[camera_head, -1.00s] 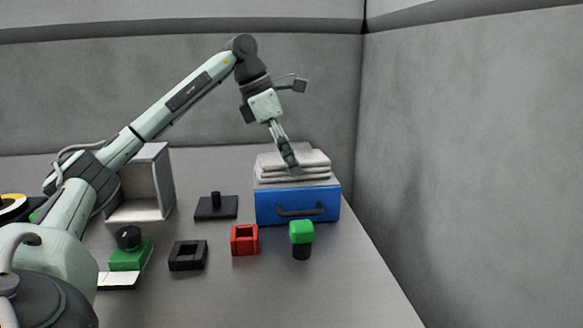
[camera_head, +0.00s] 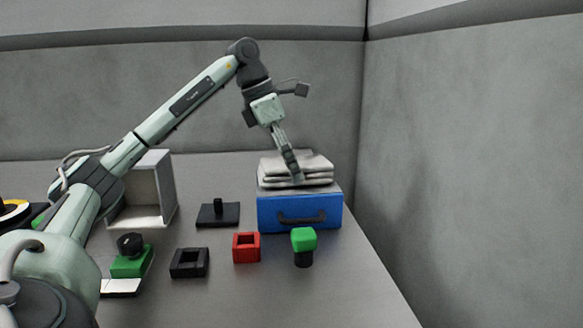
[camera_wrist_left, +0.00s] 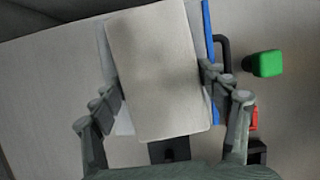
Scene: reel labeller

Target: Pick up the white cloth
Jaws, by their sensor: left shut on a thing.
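The white cloth (camera_head: 312,164) is a folded stack lying on top of the blue box (camera_head: 290,211) at the right of the table in the head view. My left gripper (camera_head: 296,176) reaches down onto the cloth from above and is shut on it. In the left wrist view, the cloth (camera_wrist_left: 158,70) fills the space between the two fingers of the left gripper (camera_wrist_left: 162,88), with a finger at each side edge. The cloth still appears to rest on the box. My right gripper is not in view.
In front of the box stand a green-topped black piece (camera_head: 303,241), a red square frame (camera_head: 246,247) and a black square frame (camera_head: 189,262). A black plate with a knob (camera_head: 218,214) and an open white box (camera_head: 166,188) are to the left. A grey wall is at right.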

